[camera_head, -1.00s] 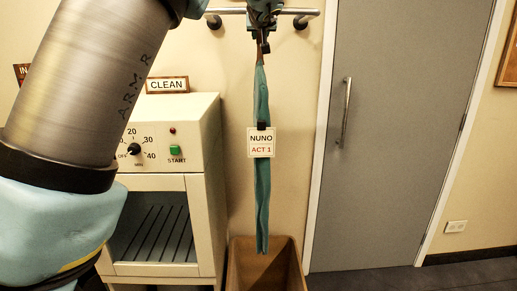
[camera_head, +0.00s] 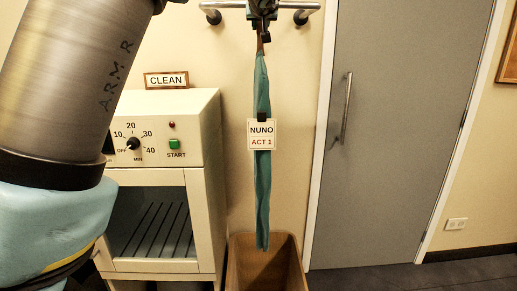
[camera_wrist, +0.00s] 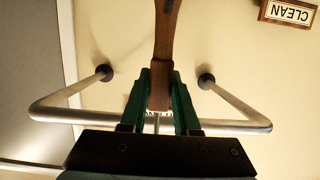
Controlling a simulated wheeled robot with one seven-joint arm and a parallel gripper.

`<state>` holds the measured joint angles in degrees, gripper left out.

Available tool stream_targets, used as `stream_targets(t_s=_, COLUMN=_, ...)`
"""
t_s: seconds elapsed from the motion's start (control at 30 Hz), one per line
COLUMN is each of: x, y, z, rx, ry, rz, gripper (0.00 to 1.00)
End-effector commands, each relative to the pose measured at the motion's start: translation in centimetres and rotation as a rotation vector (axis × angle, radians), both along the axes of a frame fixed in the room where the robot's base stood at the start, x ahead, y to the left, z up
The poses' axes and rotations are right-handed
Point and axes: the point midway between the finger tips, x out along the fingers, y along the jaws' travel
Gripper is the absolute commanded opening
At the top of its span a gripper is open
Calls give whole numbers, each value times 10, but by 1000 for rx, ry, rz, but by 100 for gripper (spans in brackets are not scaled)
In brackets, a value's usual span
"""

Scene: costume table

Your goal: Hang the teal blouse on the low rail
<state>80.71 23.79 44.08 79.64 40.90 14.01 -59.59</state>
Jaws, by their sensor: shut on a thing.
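The teal blouse (camera_head: 263,190) hangs edge-on below my gripper in the head view. It carries a white tag (camera_head: 262,134) reading NUNO, ACT 1. My gripper (camera_head: 262,12), at the top edge, is shut on the blouse's brown hanger (camera_head: 261,48). In the wrist view the two green fingers (camera_wrist: 160,100) clasp the brown hanger (camera_wrist: 161,70). The metal rail (camera_wrist: 60,112) runs across behind the fingers there and also shows at the top of the head view (camera_head: 300,6). I cannot tell whether the hanger touches the rail; its hook end is hidden.
A cream cabinet (camera_head: 212,130) with a dial and START button stands at left, a CLEAN sign (camera_head: 166,80) above it. An open brown bin (camera_head: 264,270) is below the blouse. A grey door (camera_head: 400,130) is at right. The wall around the blouse is bare.

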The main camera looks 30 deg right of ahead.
Motion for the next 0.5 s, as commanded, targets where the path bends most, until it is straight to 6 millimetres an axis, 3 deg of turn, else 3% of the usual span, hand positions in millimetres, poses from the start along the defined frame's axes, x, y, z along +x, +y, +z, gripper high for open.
stream_targets(t_s=0.5, x=-18, y=8, z=-1, rx=-2, ry=0, rz=-1, gripper=0)
